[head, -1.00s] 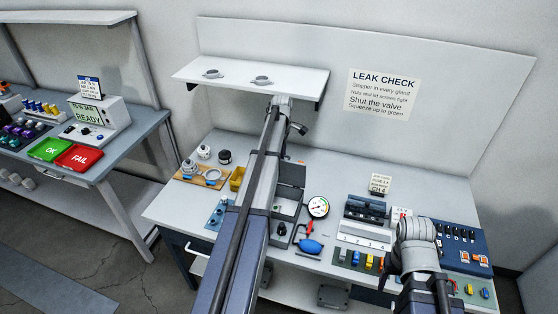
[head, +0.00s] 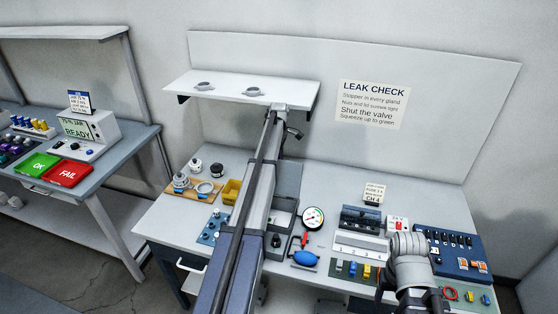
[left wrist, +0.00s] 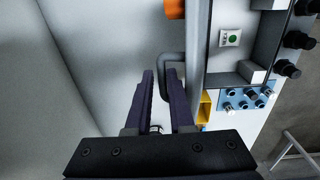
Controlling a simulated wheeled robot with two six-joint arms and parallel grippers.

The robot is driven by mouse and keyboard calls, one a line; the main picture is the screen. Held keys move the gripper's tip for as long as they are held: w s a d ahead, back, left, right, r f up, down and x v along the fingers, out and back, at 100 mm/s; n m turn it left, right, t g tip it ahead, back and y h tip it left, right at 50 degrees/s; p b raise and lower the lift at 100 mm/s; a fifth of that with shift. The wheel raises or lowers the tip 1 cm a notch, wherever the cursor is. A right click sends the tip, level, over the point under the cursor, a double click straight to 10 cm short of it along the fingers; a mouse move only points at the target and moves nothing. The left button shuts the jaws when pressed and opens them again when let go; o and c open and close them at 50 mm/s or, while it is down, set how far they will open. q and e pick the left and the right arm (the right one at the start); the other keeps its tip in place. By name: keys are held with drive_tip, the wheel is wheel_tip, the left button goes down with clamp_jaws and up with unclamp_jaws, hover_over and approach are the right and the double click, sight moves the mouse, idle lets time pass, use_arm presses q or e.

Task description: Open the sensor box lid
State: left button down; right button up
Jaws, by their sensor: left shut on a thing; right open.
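The sensor box (head: 281,221) is a small grey open-topped box on the bench, partly hidden by my left arm in the head view. Its grey lid (head: 289,180) stands raised at the back. In the left wrist view the lid (left wrist: 195,60) shows nearly edge-on with a grey bent handle (left wrist: 170,58), beside the box interior with a green round mark (left wrist: 231,38). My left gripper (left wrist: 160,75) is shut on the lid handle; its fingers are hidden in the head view. My right arm is folded at the right of the bench; its gripper's fingers do not show.
A gauge (head: 313,217) and blue squeeze bulb (head: 305,258) lie right of the box. A yellow bin (head: 231,191), a wooden board with round fittings (head: 182,194) and a blue plate (head: 211,226) are left. A shelf (head: 230,87) overhangs behind.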

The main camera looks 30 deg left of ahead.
use_arm(q)
drive_tip(key=shift+w+a+f, duration=0.1)
drive_tip(key=shift+w+a, duration=0.1)
drive_tip(key=shift+w, duration=0.85)
use_arm(e)
drive_tip(key=shift+w+f, duration=0.1)
use_arm(q)
drive_tip(key=c, duration=1.1)
unclamp_jaws()
drive_tip(key=shift+o, duration=0.9)
drive_tip(key=shift+w+f, duration=0.3)
drive_tip(key=shift+s, duration=0.1)
use_arm(e)
drive_tip(key=shift+w+a+f, duration=0.1)
drive_tip(key=shift+w, duration=0.2)
use_arm(q)
drive_tip(key=shift+s+r, duration=0.1)
wheel_tip(320, 180, up, 8)
drive_tip(key=p, duration=0.8)
drive_tip(key=shift+s, duration=0.4)
use_arm(e)
wheel_tip(320, 180, up, 8)
use_arm(q)
drive_tip(key=shift+d+f, duration=0.1)
drive_tip(key=shift+f, duration=0.1)
use_arm(e)
drive_tip(key=shift+f, duration=0.1)
